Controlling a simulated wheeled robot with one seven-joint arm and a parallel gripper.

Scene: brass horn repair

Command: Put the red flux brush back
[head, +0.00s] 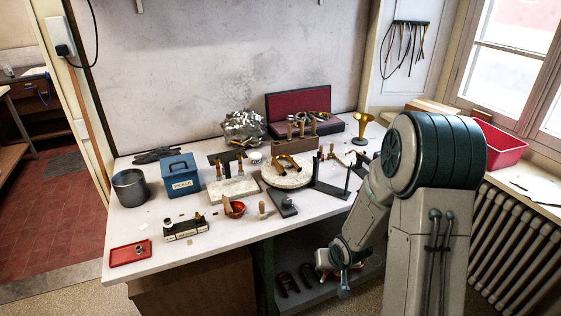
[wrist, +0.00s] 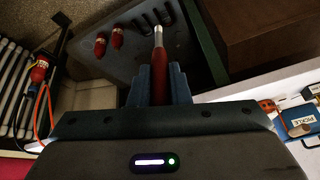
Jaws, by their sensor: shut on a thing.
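In the wrist view, my gripper (wrist: 158,85) is shut on a slim red-handled tool, the red flux brush (wrist: 177,85), which has a bright metal end. The brush points away from me, between the two blue fingers. Its bristles cannot be made out. In the head view, my gripper (head: 342,268) is low beside the bench's front right, over the lower shelf. The brush is too small to tell there. Below the fingers in the wrist view is a grey shelf (wrist: 90,62) with two red-ended items (wrist: 108,40) and several dark loop-shaped items (wrist: 152,18).
The lower shelf (head: 310,297) is under the bench. A radiator (head: 515,230) stands right.

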